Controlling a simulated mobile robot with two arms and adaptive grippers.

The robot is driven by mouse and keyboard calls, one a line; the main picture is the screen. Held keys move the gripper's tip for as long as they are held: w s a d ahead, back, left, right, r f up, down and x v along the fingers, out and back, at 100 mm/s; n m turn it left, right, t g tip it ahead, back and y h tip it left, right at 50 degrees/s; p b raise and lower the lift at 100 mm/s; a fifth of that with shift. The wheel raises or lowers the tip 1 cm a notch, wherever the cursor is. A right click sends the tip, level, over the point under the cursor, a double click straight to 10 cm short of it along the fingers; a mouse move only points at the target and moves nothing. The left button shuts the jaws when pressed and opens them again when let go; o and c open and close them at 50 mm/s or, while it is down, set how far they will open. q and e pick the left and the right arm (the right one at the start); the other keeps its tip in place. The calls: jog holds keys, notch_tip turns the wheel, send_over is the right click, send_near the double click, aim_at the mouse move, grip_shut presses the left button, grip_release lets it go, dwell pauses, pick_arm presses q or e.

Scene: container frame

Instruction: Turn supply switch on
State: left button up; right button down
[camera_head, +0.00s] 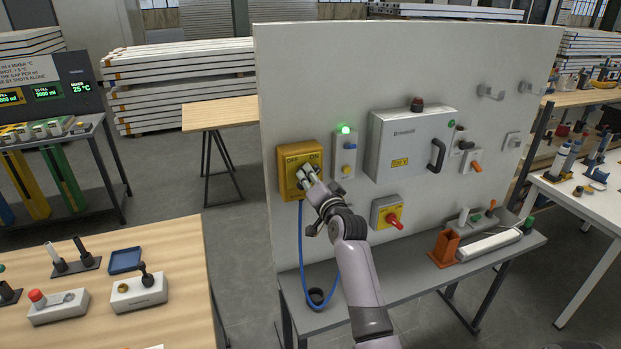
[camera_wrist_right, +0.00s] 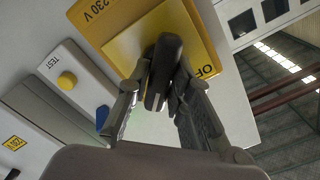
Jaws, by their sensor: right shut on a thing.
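The supply switch is a yellow box (camera_head: 289,168) marked OFF and ON, on the upright white panel. It also shows in the wrist view (camera_wrist_right: 120,45), where its dark handle (camera_wrist_right: 165,60) stands out from the yellow face. My right gripper (camera_head: 304,176) is at the switch's front. In the wrist view my right gripper (camera_wrist_right: 160,88) has its two fingers on either side of the handle, shut on it. In the head view the gripper covers the handle, so I cannot tell which mark it points to. My left gripper is not in view.
A lit green lamp (camera_head: 345,129) tops a small box with blue and yellow buttons beside the switch. A grey cabinet (camera_head: 411,143) and a red-knobbed yellow box (camera_head: 387,212) are to the right. A blue cable (camera_head: 332,255) hangs below. A wooden table (camera_head: 180,245) stands left.

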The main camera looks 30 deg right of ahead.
jog(key=c, duration=1.5)
grip_release()
jog(key=shift+s, duration=0.1)
jog(key=v, duration=1.1)
jog(key=shift+s+a, duration=0.2)
jog(key=shift+s, duration=0.2)
